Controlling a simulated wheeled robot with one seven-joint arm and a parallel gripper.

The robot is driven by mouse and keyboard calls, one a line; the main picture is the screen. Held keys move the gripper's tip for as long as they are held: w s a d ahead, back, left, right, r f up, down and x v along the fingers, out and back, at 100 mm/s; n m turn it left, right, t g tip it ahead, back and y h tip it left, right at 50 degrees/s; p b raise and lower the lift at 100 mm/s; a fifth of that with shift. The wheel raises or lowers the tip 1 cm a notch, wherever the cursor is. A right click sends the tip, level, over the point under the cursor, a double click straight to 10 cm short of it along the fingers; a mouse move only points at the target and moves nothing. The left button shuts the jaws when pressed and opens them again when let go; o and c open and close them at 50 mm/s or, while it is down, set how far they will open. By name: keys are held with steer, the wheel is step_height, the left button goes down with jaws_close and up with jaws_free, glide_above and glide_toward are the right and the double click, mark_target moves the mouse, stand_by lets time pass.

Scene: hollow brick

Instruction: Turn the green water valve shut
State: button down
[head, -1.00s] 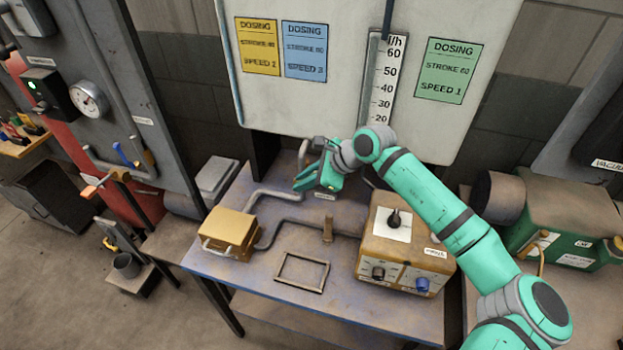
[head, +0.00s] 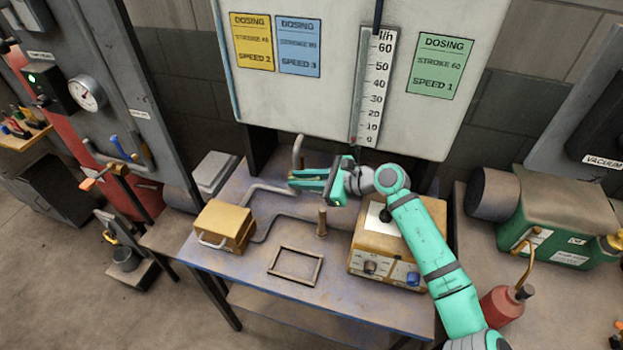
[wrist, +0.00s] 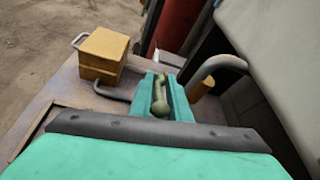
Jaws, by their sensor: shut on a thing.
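My gripper (head: 308,182) is over the back of the metal bench, with its fingers pointing left. In the wrist view its teal fingers (wrist: 162,98) are shut on a small olive-green handle (wrist: 160,103), which looks like the green water valve's lever. The handle lies lengthwise between the fingers, with a rounded end towards the camera. In the head view the fingers hide most of the handle, and the valve body under it cannot be made out.
A grey pipe (head: 270,188) runs behind a yellow box (head: 224,226). An upright brown post (head: 322,222) and a flat frame (head: 296,266) are on the bench (head: 250,274). An orange-brown control box (head: 356,262) stands under my arm. A white board (head: 340,20) rises behind.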

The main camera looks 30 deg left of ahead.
steer(key=shift+r, duration=0.1)
stand_by(0.3)
steer(key=c, duration=1.8)
jaws_free()
steer(key=shift+c, duration=0.2)
steer(key=v, duration=1.1)
